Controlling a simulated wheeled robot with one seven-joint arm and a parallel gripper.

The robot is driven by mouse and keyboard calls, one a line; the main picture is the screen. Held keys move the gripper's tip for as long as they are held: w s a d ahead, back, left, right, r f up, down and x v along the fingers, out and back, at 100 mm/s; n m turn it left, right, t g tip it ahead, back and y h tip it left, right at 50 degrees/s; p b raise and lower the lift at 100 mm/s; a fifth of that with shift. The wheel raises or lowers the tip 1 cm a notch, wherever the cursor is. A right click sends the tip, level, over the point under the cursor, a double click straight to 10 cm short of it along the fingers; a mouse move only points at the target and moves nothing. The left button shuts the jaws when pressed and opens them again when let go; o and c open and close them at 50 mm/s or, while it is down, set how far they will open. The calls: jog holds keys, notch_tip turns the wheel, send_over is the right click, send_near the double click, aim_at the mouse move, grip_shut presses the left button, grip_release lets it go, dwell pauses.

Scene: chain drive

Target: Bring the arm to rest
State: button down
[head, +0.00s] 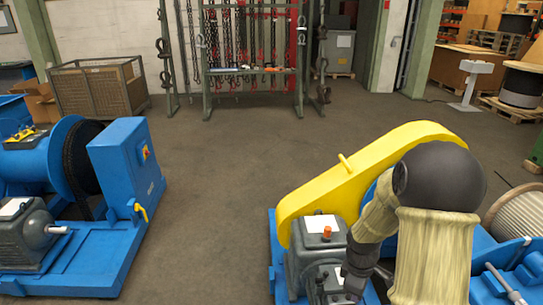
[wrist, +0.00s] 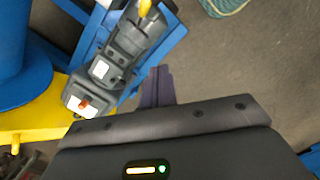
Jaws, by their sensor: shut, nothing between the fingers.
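My arm shows in the head view, with a dark rounded joint and pale cream sleeves, bent over the right-hand blue machine (head: 277,258). The dark lower end of the arm is near that machine's grey gearbox (head: 303,264); the fingers cannot be made out there. In the wrist view my gripper (wrist: 158,76) is shut and empty, with its fingers together above the floor. The grey gearbox (wrist: 122,45) shows beside it to the left, apart in the picture. The yellow chain guard (head: 375,165) is on the right-hand machine.
A second blue machine (head: 125,175) with a drum stands at left. Bare floor (head: 225,190) lies between the two machines. A rack of hanging chains (head: 250,75), a mesh crate (head: 100,90) and cable reels (head: 520,88) stand further back.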

jog(key=s+a+r+m+t+y, duration=0.1)
jog(key=s+a+r+m+t, duration=0.1)
jog(key=s+a+r+m, duration=0.5)
notch_tip(320, 180, up, 3)
jog(key=s+m, duration=0.2)
jog(key=m, duration=0.2)
jog(key=shift+f+m+t, duration=0.2)
jog(key=shift+m+t, duration=0.1)
jog(key=shift+t, duration=0.1)
jog(key=c, duration=2.2)
grip_release()
jog(key=shift+s, duration=0.1)
